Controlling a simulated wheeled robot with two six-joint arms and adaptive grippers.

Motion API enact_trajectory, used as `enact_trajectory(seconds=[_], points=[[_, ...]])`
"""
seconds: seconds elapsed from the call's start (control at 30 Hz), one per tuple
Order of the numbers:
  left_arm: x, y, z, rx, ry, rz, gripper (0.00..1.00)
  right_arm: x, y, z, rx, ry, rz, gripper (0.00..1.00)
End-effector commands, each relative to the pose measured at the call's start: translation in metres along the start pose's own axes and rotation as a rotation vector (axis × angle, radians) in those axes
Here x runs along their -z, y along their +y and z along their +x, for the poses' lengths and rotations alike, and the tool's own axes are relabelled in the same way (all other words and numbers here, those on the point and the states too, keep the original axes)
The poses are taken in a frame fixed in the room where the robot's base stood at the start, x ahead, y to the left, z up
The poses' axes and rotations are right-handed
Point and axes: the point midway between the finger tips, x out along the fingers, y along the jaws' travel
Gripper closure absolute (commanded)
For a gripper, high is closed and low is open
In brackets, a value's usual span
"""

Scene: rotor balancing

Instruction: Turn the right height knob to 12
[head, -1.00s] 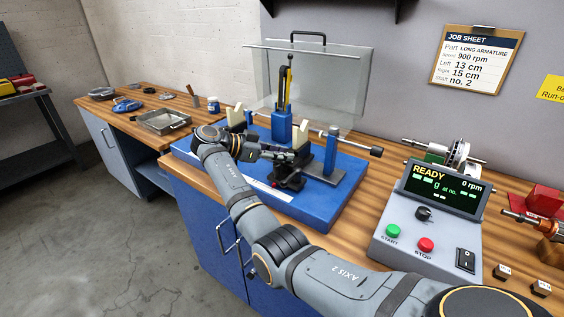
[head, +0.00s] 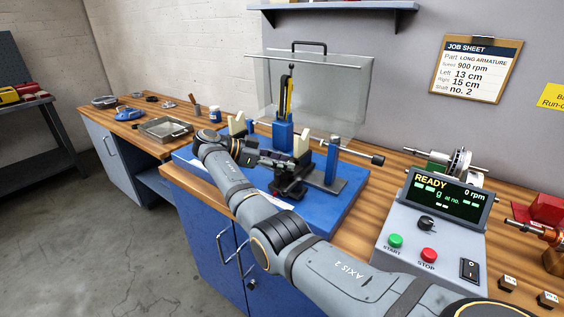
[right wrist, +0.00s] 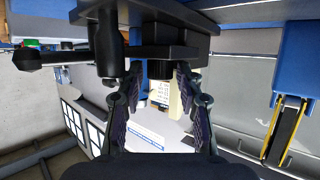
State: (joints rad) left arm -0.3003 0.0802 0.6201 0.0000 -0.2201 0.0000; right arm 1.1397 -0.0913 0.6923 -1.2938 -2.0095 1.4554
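The blue balancing machine (head: 325,213) stands on the bench, with a cream support (head: 301,146) at its right end. My right gripper (head: 292,163) is beside this right support, above a dark carriage (head: 288,190). In the right wrist view my right gripper (right wrist: 160,72) has its two fingers apart. A short dark knob (right wrist: 160,69) shows between the fingertips, beneath a black block (right wrist: 165,48). I see gaps on both sides, so the fingers do not look closed on it. The knob's scale reading cannot be made out. My left gripper is not in view.
A job sheet (head: 477,68) reads left 13 cm, right 15 cm. The control box (head: 405,220) shows READY and 0 rpm. A clear guard (head: 340,90) stands raised behind the machine. A blue post (head: 332,162) stands close right of my gripper. A metal tray (head: 165,130) is left.

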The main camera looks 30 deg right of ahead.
Motion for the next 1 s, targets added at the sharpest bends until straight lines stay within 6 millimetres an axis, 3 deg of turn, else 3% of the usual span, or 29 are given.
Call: enact_trajectory(seconds=[0.53, 0.77, 1.0], points=[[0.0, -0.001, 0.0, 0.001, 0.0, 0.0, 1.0, -0.001, 0.0, 0.0, 0.007, -0.001, -0.003, 0.5], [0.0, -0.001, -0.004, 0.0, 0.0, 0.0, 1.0, -0.002, 0.003, 0.0, 0.094, -0.003, -0.039, 0.5], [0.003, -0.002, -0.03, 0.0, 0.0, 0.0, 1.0, 0.005, 0.008, -0.001, 0.277, -0.002, -0.117, 0.5]])
